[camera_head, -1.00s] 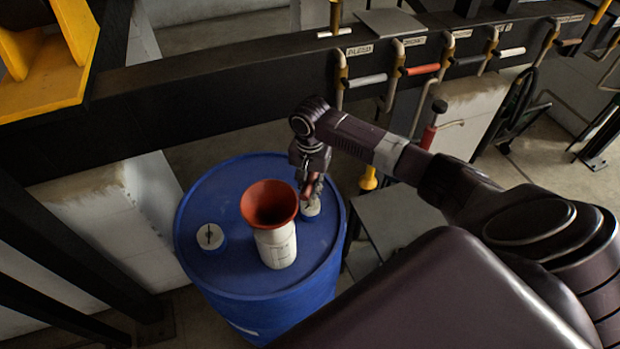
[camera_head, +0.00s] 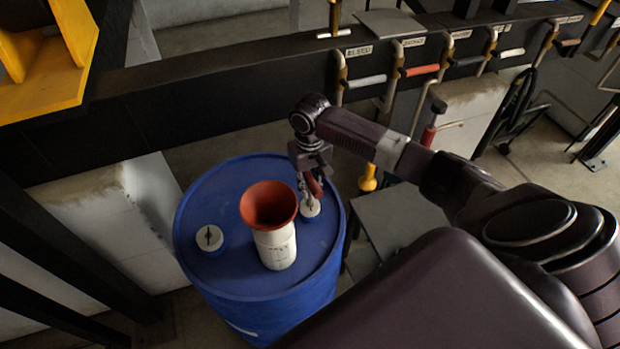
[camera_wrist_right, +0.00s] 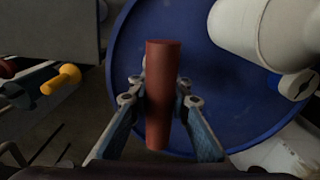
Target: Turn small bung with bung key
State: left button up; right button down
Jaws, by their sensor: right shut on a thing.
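A blue drum (camera_head: 225,278) stands upright with two capped bungs on its lid. One pale bung (camera_head: 311,211) with a blue rim is at the right of the lid, the other (camera_head: 209,238) at the left; the left one also shows in the right wrist view (camera_wrist_right: 296,84). My right gripper (camera_head: 312,187) is just above the right bung. It is shut on a red cylindrical handle (camera_wrist_right: 160,95), seemingly the bung key's, between its two fingers. The key's lower end and its fit in the bung are hidden. My left gripper is out of view.
A white container with a red funnel (camera_head: 269,205) stands on the lid, close left of my right gripper. Behind the drum runs a dark beam (camera_head: 220,95) with labelled valve levers (camera_head: 366,81). A yellow-handled fitting (camera_head: 368,178) is right of the drum.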

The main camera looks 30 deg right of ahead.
aim_at(310, 178)
jog(key=shift+r, duration=2)
